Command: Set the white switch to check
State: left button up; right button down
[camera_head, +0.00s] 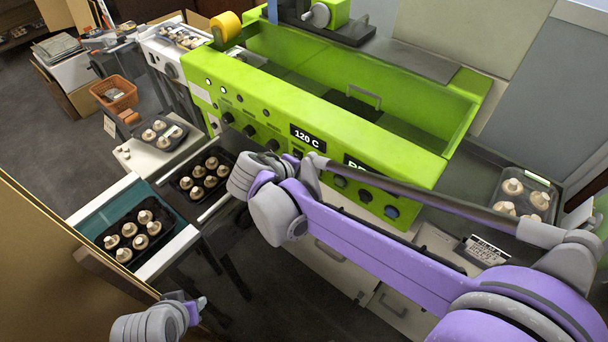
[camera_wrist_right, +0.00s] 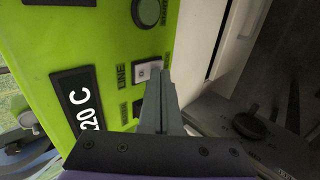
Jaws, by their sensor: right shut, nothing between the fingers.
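The white switch (camera_wrist_right: 148,70) sits in a dark frame on the green machine's panel in the right wrist view, beside the label LINE. A label on its other side is too small to read. My right gripper (camera_wrist_right: 164,74) is shut and empty, its fingertips right at the switch's edge; I cannot tell whether they touch. In the head view my purple right arm reaches across the panel front, and its wrist (camera_head: 262,180) is below the 120 C display (camera_head: 307,138). The switch is not clear there. My left gripper (camera_head: 199,304) is low at the left, away from the panel.
The green machine (camera_head: 400,147) has several dark knobs along its panel. Black trays of mushrooms stand left of it, one on the conveyor (camera_head: 184,238). Another tray (camera_head: 548,186) lies at the right. A brown partition (camera_head: 50,270) stands at the lower left.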

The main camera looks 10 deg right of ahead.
jog(key=shift+w+d+f, duration=0.1)
dwell(0.3)
jog(key=shift+r+p, duration=0.65)
jog(key=shift+r, duration=0.2)
